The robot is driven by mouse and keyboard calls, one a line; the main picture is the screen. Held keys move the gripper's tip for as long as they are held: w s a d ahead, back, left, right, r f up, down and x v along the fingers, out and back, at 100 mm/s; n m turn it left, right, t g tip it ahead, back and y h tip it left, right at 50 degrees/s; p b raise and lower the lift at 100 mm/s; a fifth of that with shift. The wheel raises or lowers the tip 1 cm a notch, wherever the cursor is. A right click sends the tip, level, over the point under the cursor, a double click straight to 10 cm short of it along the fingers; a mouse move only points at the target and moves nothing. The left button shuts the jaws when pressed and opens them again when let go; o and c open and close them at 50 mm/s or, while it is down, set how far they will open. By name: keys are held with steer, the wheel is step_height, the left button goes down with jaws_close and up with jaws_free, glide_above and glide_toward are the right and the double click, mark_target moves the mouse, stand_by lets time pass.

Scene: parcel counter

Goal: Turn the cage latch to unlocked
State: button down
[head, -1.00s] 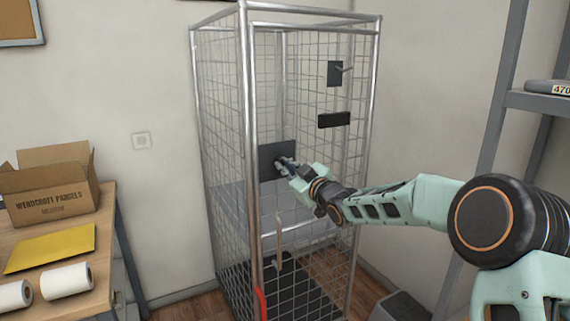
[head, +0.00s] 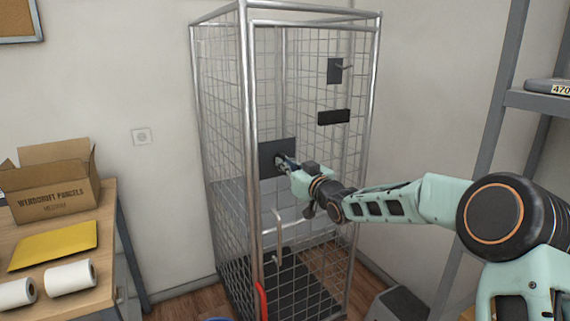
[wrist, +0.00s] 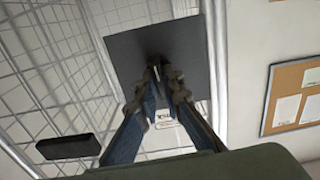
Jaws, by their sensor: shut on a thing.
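The wire cage (head: 247,130) stands in the middle of the head view. A dark square latch plate (head: 268,152) is fixed on its front at mid height and fills the upper middle of the wrist view (wrist: 130,50). My gripper (head: 284,162) is at this plate, its two fingers closed on the latch (wrist: 157,60). The fingers hide most of the latch, so its angle and any lock marking cannot be read.
A dark bar (head: 334,117) and a small dark plate with a lever (head: 335,70) sit higher on the cage. A table with a cardboard box (head: 55,195) and paper rolls (head: 70,276) is at left. A grey shelf (head: 540,103) stands at right.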

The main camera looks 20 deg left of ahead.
steer(key=c, duration=2.1)
jaws_free()
steer(key=shift+d, duration=0.15)
steer(key=v, duration=1.2)
steer(key=shift+s, duration=0.1)
